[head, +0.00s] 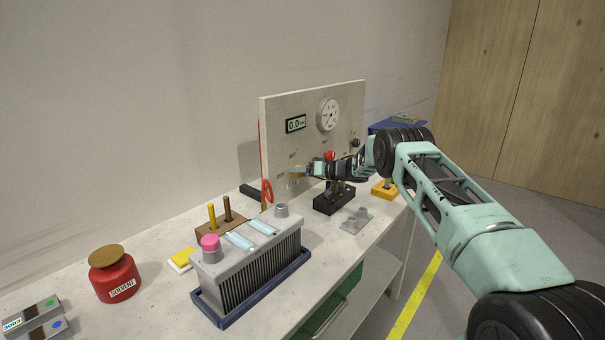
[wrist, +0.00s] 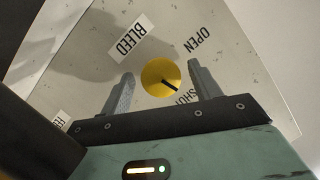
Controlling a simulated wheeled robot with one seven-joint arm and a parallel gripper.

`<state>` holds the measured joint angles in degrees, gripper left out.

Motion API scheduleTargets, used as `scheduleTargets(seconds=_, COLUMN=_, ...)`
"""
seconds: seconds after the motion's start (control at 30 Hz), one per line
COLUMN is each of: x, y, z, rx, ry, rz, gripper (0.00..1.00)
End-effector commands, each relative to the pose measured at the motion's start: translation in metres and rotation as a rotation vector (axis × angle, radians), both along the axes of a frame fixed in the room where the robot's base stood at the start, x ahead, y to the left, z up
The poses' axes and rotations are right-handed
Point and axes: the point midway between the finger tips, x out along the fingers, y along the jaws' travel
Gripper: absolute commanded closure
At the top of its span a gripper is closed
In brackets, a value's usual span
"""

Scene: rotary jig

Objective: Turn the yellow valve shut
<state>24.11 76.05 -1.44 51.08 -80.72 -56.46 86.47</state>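The yellow valve (wrist: 158,74) is a round knob on the pale panel, with a dark pointer line toward the lower right. My gripper (wrist: 161,69) is open, one finger on each side of the knob, with a small gap showing on both sides. In the head view the valve (head: 296,169) is small at the panel, with my gripper (head: 308,170) right by it.
A battery-like block (head: 262,262) in a blue tray and a red solvent can (head: 115,278) are nearer. A black box (head: 334,202) lies below my arm.

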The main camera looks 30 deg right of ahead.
Motion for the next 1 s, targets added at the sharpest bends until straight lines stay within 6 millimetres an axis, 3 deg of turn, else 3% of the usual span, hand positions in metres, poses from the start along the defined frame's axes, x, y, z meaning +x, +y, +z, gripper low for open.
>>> scheduleTargets(seconds=0.37, x=-0.013, y=-0.010, z=0.005, rx=0.000, ry=-0.001, rz=-0.002, gripper=0.38)
scheduleTargets(seconds=1.0, x=-0.124, y=-0.081, z=0.037, rx=-0.001, ry=-0.001, rz=-0.002, gripper=0.38)
